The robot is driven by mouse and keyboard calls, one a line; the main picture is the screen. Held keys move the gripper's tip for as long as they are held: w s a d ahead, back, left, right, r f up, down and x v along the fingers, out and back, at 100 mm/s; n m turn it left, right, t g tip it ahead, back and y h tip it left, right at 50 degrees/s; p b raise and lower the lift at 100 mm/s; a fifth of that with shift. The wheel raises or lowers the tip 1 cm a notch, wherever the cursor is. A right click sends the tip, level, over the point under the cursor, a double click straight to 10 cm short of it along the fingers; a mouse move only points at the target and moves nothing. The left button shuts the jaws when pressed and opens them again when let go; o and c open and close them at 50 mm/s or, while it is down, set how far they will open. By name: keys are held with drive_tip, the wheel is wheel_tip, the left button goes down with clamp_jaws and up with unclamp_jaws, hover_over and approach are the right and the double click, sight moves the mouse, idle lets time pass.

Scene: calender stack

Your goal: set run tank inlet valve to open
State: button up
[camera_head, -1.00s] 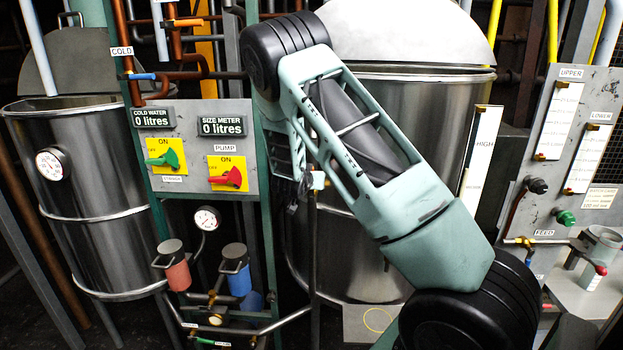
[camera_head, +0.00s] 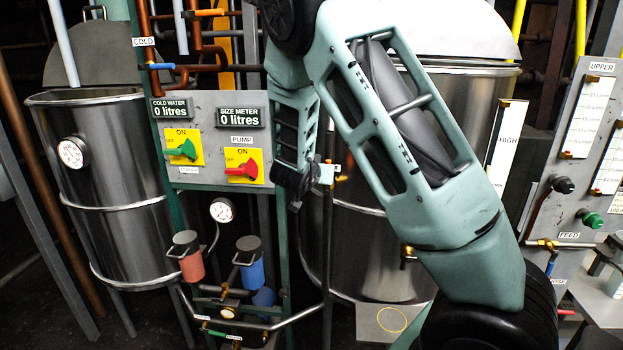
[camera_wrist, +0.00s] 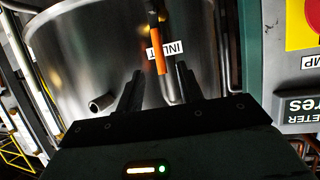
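In the wrist view, a steel tank (camera_wrist: 75,50) fills the upper left and carries an INLET label (camera_wrist: 178,50). An orange lever handle (camera_wrist: 160,58) hangs in front of the label, lengthwise in the picture. My gripper (camera_wrist: 160,70) is open, its two dark fingers apart. The lever's end lies between the fingertips in the picture; I cannot tell if it is within their reach, and no contact shows. In the head view, the large steel tank (camera_head: 455,110) stands behind my arm. My gripper end (camera_head: 300,190) is near its left side, and its fingers are not clear.
A grey panel (camera_head: 203,107) with green and red switch handles stands left of my arm. A second tank (camera_head: 110,150) is further left. Red and blue filter housings (camera_head: 250,268) and pipes are below. A gauge panel (camera_head: 565,110) is at the right.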

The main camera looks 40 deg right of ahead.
drive_tip(key=v, duration=0.8)
drive_tip(key=shift+b, duration=0.4)
drive_tip(key=shift+s, duration=0.1)
drive_tip(key=s+a+f+n+t+y+b, duration=0.1)
drive_tip(key=a+f+n+y, duration=0.2)
drive_tip(key=a, duration=0.6)
drive_tip(key=s+a+f+n+y+b, duration=0.1)
drive_tip(key=a+f+n+y+b, duration=0.15)
drive_tip(key=a+y, duration=0.45)
drive_tip(key=a+f+n+t+y, duration=0.1)
drive_tip(key=a+f+n+y, duration=0.2)
drive_tip(key=a, duration=0.9)
drive_tip(key=s+a+f+n+g+y+b, duration=0.25)
drive_tip(key=s+a+n+g, duration=0.4)
drive_tip(key=s, duration=0.75)
drive_tip(key=s+n+g+h+b, duration=0.1)
drive_tip(key=s+n, duration=0.4)
drive_tip(key=s, duration=0.7)
drive_tip(key=shift+s+a+f+g+h+b, duration=0.25)
drive_tip(key=shift+s+f+g+h+b, duration=0.15)
drive_tip(key=shift+h, duration=0.65)
